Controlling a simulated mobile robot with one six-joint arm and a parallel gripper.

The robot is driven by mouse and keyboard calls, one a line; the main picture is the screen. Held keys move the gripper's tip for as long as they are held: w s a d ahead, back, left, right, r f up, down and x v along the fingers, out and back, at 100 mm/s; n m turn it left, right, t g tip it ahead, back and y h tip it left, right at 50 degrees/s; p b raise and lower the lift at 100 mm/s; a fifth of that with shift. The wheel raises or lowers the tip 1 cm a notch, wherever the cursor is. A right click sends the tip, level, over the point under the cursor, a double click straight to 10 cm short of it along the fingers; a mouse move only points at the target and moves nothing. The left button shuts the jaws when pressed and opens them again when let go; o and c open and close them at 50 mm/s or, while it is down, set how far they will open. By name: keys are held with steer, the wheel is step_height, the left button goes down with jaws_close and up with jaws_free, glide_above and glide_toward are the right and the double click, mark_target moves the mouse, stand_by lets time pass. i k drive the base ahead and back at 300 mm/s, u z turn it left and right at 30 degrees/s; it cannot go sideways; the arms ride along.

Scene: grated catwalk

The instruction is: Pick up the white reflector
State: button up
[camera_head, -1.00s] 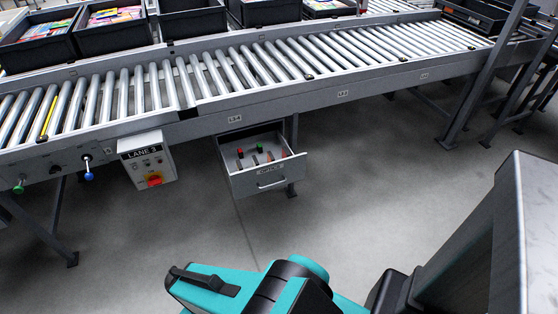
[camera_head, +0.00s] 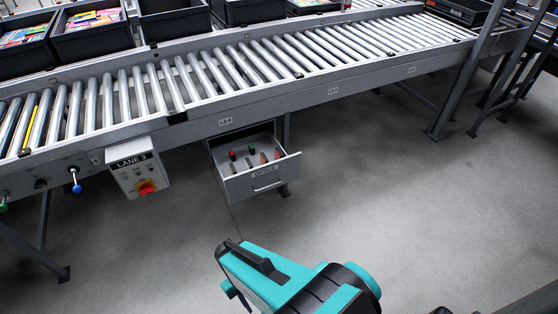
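An open grey drawer (camera_head: 268,181) hangs under the conveyor, left of the middle of the view. Several small parts lie in it, among them a red one (camera_head: 232,155), a green one (camera_head: 251,149) and a few pale or orange ones. They are too small to tell for sure which is the white reflector. My teal and black arm (camera_head: 290,283) shows at the bottom, well apart from the drawer. I cannot make out gripper fingers in this view.
A roller conveyor (camera_head: 215,70) crosses the view, with black bins (camera_head: 92,38) behind it. A grey control box (camera_head: 136,175) marked LANE 3 with a red knob hangs left of the drawer. Dark conveyor legs (camera_head: 466,85) stand at right. The floor (camera_head: 380,190) before the drawer is clear.

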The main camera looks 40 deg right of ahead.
mark_target(249, 165)
steer(key=z, duration=0.8)
steer(key=k, duration=1)
steer(key=i, duration=0.8)
